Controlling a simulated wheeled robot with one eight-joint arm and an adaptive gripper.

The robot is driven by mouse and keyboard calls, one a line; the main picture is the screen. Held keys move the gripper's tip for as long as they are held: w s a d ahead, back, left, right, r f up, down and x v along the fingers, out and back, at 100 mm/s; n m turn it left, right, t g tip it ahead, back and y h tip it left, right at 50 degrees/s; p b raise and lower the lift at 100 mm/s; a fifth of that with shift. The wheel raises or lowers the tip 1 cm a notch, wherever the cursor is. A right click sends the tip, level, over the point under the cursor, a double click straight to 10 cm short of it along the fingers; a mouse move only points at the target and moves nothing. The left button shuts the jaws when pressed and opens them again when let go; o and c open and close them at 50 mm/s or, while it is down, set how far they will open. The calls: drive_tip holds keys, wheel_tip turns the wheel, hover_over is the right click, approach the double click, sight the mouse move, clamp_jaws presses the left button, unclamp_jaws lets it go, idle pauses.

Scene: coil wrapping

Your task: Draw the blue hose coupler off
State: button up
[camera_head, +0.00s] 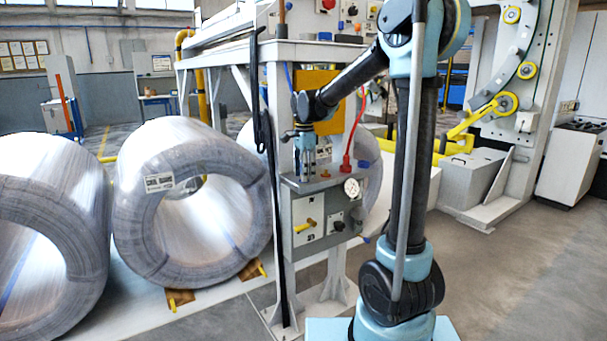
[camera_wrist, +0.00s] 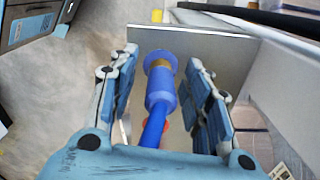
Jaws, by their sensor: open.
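The blue hose coupler (camera_wrist: 161,88) stands between the two open fingers of my gripper (camera_wrist: 162,75) in the wrist view. A brass-coloured part shows at its far end, and a blue hose (camera_wrist: 153,132) runs from it toward the camera. Gaps show between the coupler and both fingers. In the head view my gripper (camera_head: 306,172) points down at the top of a grey control box (camera_head: 300,193). The coupler cannot be made out clearly there, being behind or between the fingers.
A white frame post (camera_head: 277,130) rises behind. Large wire coils (camera_head: 190,205) lie to the left.

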clamp_jaws()
drive_tip(key=c, duration=1)
unclamp_jaws()
drive_tip(key=shift+r, duration=0.1)
clamp_jaws()
drive_tip(key=shift+r, duration=2)
